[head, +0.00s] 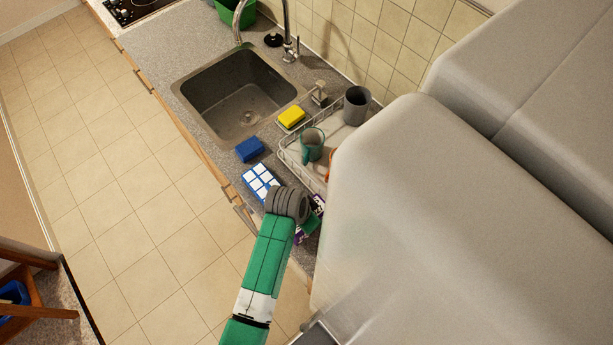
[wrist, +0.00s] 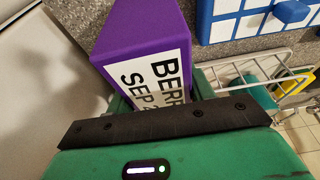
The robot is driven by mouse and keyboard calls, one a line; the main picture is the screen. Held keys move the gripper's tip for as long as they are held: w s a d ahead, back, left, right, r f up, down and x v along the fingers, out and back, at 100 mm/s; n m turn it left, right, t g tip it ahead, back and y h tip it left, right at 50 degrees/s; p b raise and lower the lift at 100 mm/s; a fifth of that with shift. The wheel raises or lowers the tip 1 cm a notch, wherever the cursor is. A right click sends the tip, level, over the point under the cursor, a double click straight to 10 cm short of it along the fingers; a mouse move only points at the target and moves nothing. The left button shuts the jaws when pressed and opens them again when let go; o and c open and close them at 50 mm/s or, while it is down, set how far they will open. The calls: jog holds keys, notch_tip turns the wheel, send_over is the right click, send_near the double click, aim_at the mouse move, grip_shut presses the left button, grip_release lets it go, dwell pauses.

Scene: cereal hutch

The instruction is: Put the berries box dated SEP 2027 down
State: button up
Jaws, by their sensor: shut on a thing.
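The berries box (wrist: 140,28) is purple with a white label reading "BERR" and "SEP 2"; the rest of the text is hidden behind my gripper. My gripper (wrist: 160,104) is shut on this box. In the head view, only small purple parts of the box (head: 318,203) show around my green gripper (head: 308,222), over the counter's near end. My wrist hides most of the box there. I cannot tell whether the box touches the counter.
A blue-and-white checked box (head: 262,182) is on the counter (head: 225,160) beside my wrist. A blue block (head: 249,149), a sink (head: 240,95) and a yellow sponge (head: 291,116) are farther along. A dish rack (head: 288,156) holds mugs. Large grey cabinets (head: 440,200) stand close on the right.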

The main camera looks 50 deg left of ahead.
jog(key=shift+f, duration=1.15)
jog(key=shift+f, duration=0.2)
jog(key=o, duration=1.2)
jog(key=v, duration=1.2)
jog(key=shift+r, duration=0.2)
